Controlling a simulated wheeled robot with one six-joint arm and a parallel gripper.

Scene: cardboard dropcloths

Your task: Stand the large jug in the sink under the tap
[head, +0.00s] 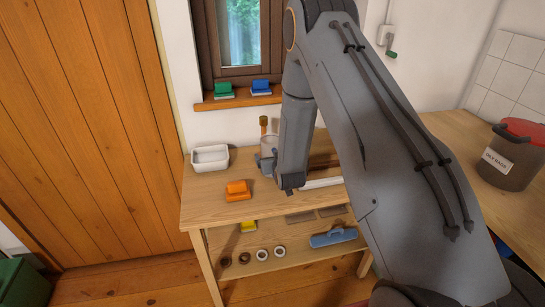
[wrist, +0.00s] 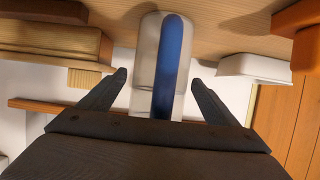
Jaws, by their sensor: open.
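A clear, see-through vessel with a blue upright strip like a handle, which looks like the jug (wrist: 145,55), stands on the wooden bench in the wrist view, where the bench is at the top. My gripper (wrist: 158,82) is open, with one finger on each side of the vessel and gaps showing beside it. In the head view the vessel (head: 268,143) is a pale shape partly hidden by my gripper (head: 266,163). I cannot judge its size against another jug. No sink or tap shows in either view.
A white tub (head: 210,158) and an orange block-like item (head: 238,190) stand left of the gripper on the bench (head: 205,205). A red-lidded bucket (head: 513,155) stands at the right. Tape rolls and a blue tool (head: 333,237) lie on the lower shelf. My arm hides the bench's middle.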

